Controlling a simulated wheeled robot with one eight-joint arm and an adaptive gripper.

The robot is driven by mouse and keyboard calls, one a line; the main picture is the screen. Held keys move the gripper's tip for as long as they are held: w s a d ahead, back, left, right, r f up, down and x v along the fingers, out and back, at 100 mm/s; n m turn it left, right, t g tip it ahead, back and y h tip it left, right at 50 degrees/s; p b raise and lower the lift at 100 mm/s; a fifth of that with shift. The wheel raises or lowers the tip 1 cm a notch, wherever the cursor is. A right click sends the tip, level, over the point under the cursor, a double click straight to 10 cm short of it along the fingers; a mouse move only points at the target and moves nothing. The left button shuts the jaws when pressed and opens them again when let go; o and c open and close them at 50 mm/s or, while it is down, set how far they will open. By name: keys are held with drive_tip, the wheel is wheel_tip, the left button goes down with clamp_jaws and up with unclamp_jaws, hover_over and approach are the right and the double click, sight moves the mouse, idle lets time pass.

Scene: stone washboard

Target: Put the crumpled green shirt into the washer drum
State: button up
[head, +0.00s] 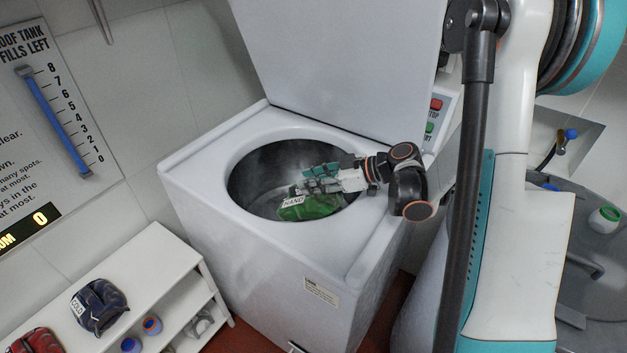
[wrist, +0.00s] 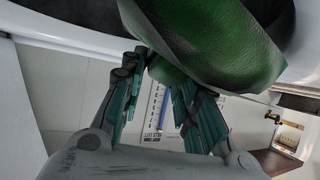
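The crumpled green shirt (head: 312,208) hangs at my gripper's fingertips, inside the mouth of the washer drum (head: 262,165). It carries a white tag reading HAND. My gripper (head: 304,183) reaches in over the drum's rim from the right. In the wrist view, the shirt (wrist: 215,45) fills the top middle, and a narrow fold of it lies between the teal fingertips (wrist: 163,72), which are closed on it. Whether the shirt's lower part touches the drum is hidden. The washer's lid (head: 340,60) stands open behind the drum.
A white shelf (head: 150,262) at the lower left holds a dark blue garment (head: 98,305) tagged COLD, a red garment (head: 37,341) and small round containers (head: 152,325). Red and green buttons (head: 433,115) are right of the lid. A grey basin (head: 590,260) is at far right.

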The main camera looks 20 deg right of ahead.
drive_tip(key=shift+s+a+f, duration=0.1)
drive_tip(key=shift+s+f, duration=0.2)
drive_tip(key=shift+s, duration=0.6)
drive_tip(key=v, duration=0.4)
drive_tip(key=w+v, duration=0.1)
drive_tip(key=v, duration=0.6)
drive_tip(key=shift+d+r, duration=0.4)
drive_tip(key=shift+d, duration=0.2)
drive_tip(key=a+r+h, duration=0.1)
drive_tip(key=a, duration=0.2)
drive_tip(key=a+r+m+h, duration=0.1)
drive_tip(key=a, duration=0.2)
drive_tip(key=a+r+m+g+h, duration=0.1)
drive_tip(key=a+r, duration=0.1)
drive_tip(key=a, duration=0.1)
drive_tip(key=shift+w+a+p, duration=0.2)
drive_tip(key=shift+a+p, duration=0.1)
drive_tip(key=shift+p, duration=0.05)
drive_tip(key=s+a+r+m+h, duration=0.2)
drive_tip(key=s+a+r+h, duration=0.15)
drive_tip(key=a, duration=0.25)
drive_tip(key=s+d+m+h, duration=0.3)
drive_tip(key=s+m, duration=0.4)
drive_tip(key=s, duration=0.6)
drive_tip(key=shift+s+d+t+h, duration=0.35)
drive_tip(key=shift+d+t, duration=0.05)
drive_tip(key=shift+d, duration=0.05)
